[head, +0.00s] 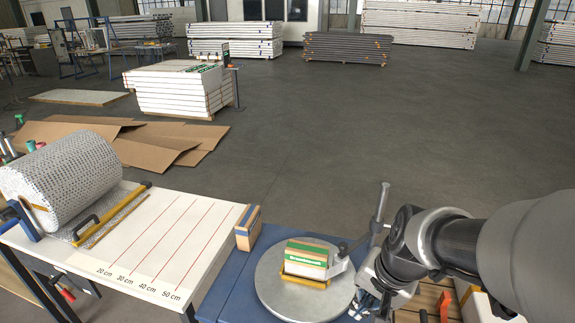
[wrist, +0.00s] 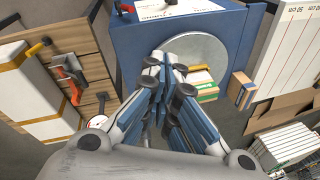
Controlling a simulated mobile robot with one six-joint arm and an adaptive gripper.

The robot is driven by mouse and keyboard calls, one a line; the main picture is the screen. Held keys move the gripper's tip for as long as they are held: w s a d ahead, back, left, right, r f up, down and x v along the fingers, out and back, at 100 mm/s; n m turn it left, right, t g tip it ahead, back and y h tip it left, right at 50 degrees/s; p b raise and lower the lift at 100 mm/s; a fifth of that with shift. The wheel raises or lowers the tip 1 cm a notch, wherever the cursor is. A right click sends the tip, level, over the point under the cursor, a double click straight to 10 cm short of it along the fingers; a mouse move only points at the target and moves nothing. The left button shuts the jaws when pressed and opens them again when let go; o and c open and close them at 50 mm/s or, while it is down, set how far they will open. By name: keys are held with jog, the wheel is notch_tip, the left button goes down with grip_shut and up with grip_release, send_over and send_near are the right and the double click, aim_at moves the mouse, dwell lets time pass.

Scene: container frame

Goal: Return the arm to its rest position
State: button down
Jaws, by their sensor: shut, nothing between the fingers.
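My arm (head: 455,240) reaches in from the right in the head view, with its wrist beside the round grey plate (head: 268,287). My gripper (wrist: 164,66) shows in the wrist view, with its blue-and-grey fingers together and nothing between them. The fingers appear in front of the plate, which also shows there (wrist: 205,47). In the head view the gripper is mostly hidden below the wrist. A small green, white and brown stack (head: 306,255) sits on the plate, apart from the fingers.
The plate is on a blue table (head: 222,290). A cardboard-coloured box (head: 247,228) stands at its left edge. Left is a white cutting table (head: 200,205) with a bubble-wrap roll (head: 62,178). A wooden tool board (wrist: 75,45) is on the other side. Open floor lies beyond.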

jog(key=s+r+n+t+b, duration=0.1)
jog(key=s+r+n, duration=0.2)
jog(key=s, duration=0.3)
jog(key=s+r+n+t+h+b, duration=0.1)
jog(key=s+r+n, duration=0.2)
jog(key=s, duration=0.4)
jog(key=shift+s+a+r+n, duration=0.25)
jog(key=shift+s+r+n, duration=0.1)
jog(key=shift+n, duration=0.15)
jog(key=shift+w, duration=0.15)
